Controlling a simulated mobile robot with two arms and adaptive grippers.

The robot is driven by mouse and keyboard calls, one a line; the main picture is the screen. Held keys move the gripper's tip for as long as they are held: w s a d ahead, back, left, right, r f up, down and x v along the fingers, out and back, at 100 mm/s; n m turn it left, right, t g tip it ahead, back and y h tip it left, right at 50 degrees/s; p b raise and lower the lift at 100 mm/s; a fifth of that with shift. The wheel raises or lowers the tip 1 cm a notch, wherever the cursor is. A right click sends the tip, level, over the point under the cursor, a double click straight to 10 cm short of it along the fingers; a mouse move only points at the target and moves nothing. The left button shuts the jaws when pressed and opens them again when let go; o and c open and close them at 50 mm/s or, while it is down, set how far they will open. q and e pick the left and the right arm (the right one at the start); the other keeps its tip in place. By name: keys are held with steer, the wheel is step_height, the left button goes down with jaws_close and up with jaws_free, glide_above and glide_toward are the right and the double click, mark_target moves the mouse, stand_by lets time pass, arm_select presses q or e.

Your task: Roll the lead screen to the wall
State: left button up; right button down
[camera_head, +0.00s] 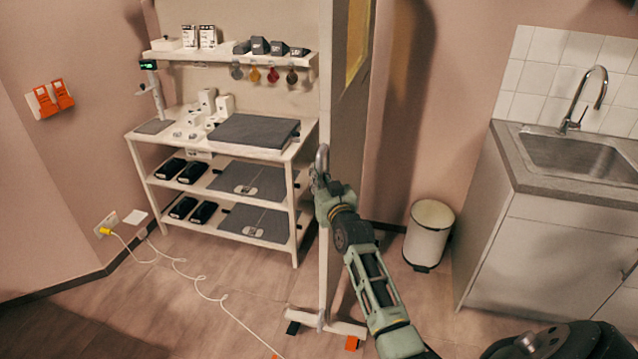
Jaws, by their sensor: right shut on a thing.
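The lead screen (349,110) stands upright near the middle of the view, seen nearly edge-on. It has a yellowish window (357,38) at the top and a pale foot (325,322) on the floor with a black piece at one end and an orange piece at the other. My right gripper (322,172) is shut on the metal handle (322,156) at the screen's near edge. Its fingers partly hide the handle. My left gripper is not in view.
A white shelf bench (140,165) with equipment stands left of the screen. A white cable (205,297) runs across the floor from a wall socket (106,223). A white bin (428,235) and a sink counter (508,160) stand to the right. Floor at lower left is otherwise clear.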

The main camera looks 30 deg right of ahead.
mark_target(333, 163)
steer(key=shift+w+d+f+b, duration=0.1)
steer(key=shift+w+d+b, duration=1)
steer(key=shift+d, duration=0.2)
steer(key=shift+w+d+r+b, duration=0.1)
steer(key=shift+w+d+b, duration=0.9)
steer(key=shift+d, duration=0.3)
steer(key=shift+w+d+f+b, duration=0.1)
steer(key=shift+w+d+b, duration=0.9)
steer(key=shift+w+d, duration=0.25)
steer(key=c, duration=2.2)
jaws_free()
steer(key=shift+s+d, duration=0.1)
steer(key=shift+s, duration=0.05)
steer(key=o, duration=0.5)
steer(key=shift+s+d, duration=0.15)
steer(key=shift+d, duration=0.15)
steer(key=shift+a, duration=0.1)
